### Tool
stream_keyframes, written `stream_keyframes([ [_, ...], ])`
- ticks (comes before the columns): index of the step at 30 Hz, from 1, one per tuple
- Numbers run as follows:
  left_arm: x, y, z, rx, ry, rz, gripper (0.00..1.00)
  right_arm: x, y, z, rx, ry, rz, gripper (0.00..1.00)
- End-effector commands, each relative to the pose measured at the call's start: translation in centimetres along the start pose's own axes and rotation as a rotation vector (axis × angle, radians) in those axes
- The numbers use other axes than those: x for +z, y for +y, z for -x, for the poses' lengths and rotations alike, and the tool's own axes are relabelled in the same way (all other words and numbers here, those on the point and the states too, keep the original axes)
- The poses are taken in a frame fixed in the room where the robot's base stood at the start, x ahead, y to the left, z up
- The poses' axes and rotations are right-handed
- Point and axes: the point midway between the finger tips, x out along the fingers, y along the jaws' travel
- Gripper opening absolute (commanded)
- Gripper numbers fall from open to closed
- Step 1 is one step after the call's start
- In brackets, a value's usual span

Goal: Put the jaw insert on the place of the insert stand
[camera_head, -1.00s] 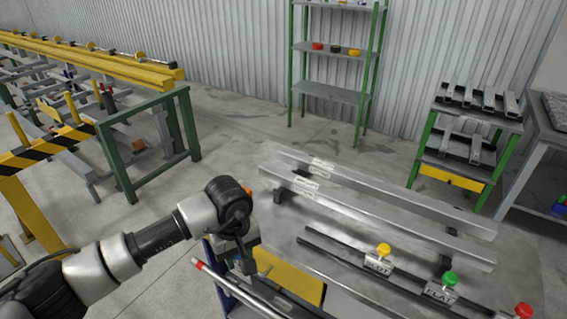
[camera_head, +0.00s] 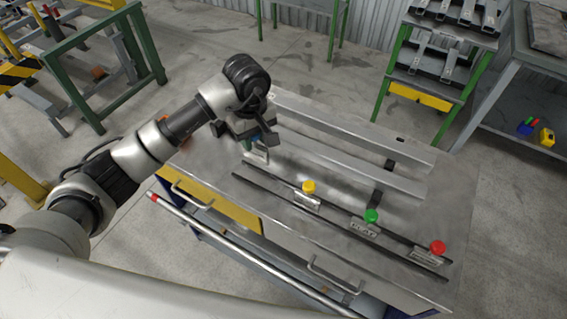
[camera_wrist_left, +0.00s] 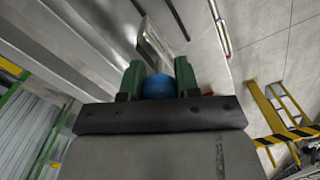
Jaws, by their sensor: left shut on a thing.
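My left gripper (camera_head: 262,140) is above the left end of the metal-topped table. In the left wrist view its two green fingers (camera_wrist_left: 159,78) are shut on the blue knob (camera_wrist_left: 158,88) of a jaw insert, whose grey metal plate (camera_wrist_left: 152,42) sticks out beyond them. In the head view the held insert is mostly hidden by the gripper. Two dark parallel rails, seemingly the insert stand (camera_head: 270,184), lie on the table to the right and nearer. They carry a yellow-knobbed insert (camera_head: 307,194), a green-knobbed one marked FLAT (camera_head: 367,226) and a red-knobbed one (camera_head: 431,254). Their left stretch is bare.
Two long metal angle bars (camera_head: 350,130) lie along the back of the tabletop (camera_head: 445,200), just beyond the gripper. A bar with a red end (camera_head: 230,248) and drawer handles run along the table's near side. A green-legged rack (camera_head: 425,90) stands behind.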

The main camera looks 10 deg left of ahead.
Motion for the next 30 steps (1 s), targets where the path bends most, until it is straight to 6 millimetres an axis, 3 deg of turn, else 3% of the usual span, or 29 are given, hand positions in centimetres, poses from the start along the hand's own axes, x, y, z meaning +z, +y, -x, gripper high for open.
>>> stream_keyframes([
  [8, 0.1, 0.0, -4.2, 0.0, -0.003, 0.0, 0.0, -0.5, -1.5, 1.9, -0.02, 0.005, -0.005, 0.91],
  [18, 0.1, 0.1, -8.0, 0.001, -0.003, -0.002, 0.0, -0.5, -0.9, 3.2, -0.013, 0.004, -0.001, 0.91],
  [30, 0.0, 0.1, -8.8, 0.003, 0.001, -0.004, 0.0, -0.4, -0.5, 2.7, -0.008, 0.003, -0.001, 0.91],
])
